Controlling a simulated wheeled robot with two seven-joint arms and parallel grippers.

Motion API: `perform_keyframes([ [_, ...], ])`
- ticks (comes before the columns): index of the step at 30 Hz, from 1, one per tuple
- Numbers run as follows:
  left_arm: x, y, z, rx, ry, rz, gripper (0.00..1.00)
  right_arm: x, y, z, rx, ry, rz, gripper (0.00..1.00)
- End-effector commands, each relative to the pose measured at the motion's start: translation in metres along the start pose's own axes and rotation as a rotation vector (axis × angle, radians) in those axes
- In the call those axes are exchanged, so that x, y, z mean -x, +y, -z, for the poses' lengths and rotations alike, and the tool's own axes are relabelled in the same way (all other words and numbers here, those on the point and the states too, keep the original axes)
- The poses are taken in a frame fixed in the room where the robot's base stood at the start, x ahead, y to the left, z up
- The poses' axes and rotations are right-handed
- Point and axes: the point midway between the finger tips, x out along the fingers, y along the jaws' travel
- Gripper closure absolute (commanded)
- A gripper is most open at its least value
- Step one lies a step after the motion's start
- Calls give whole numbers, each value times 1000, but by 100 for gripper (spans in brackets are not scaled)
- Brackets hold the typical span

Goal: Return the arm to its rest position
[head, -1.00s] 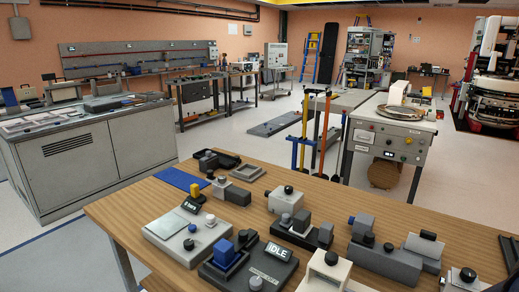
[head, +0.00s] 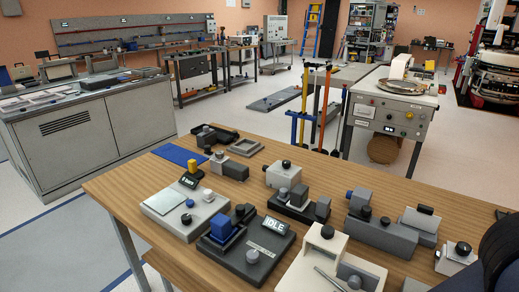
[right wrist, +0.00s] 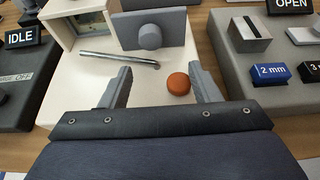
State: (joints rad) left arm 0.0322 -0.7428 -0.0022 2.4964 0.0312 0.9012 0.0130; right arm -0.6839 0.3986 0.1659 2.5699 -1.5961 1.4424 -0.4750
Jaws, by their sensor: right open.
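My right gripper (right wrist: 163,82) is open in the right wrist view, with its two grey fingers spread and nothing held between them. It is over a white device (right wrist: 95,85); an orange round knob (right wrist: 178,83) shows between the fingers, and I cannot tell how far below them it lies. A dark part of my right arm (head: 503,258) comes in at the right edge of the head view; its gripper is outside that view. My left arm and gripper do not show in either view.
A wooden table (head: 130,190) carries several devices, including one with an IDLE sign (head: 275,226) and the white device (head: 327,243) at the front. In the right wrist view, blocks marked OPEN (right wrist: 291,5) and 2 mm (right wrist: 270,73) stand at right. The table's left edge is clear.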

Motion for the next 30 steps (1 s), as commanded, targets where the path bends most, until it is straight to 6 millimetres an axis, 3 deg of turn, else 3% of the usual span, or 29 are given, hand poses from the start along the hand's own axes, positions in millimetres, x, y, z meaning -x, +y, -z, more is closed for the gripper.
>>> perform_keyframes([
  [3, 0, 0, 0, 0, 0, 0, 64, 10, 1, 5, 2, 2, -8, 45],
  [14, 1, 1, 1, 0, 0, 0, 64, 13, 2, 4, 0, 2, -10, 45],
  [21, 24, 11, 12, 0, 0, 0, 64, 23, 2, -22, 1, 2, -10, 45],
  [25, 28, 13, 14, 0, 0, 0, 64, 16, -39, -25, -203, 107, 170, 45],
  [30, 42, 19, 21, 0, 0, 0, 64, 27, -92, -25, -559, 276, 441, 45],
])
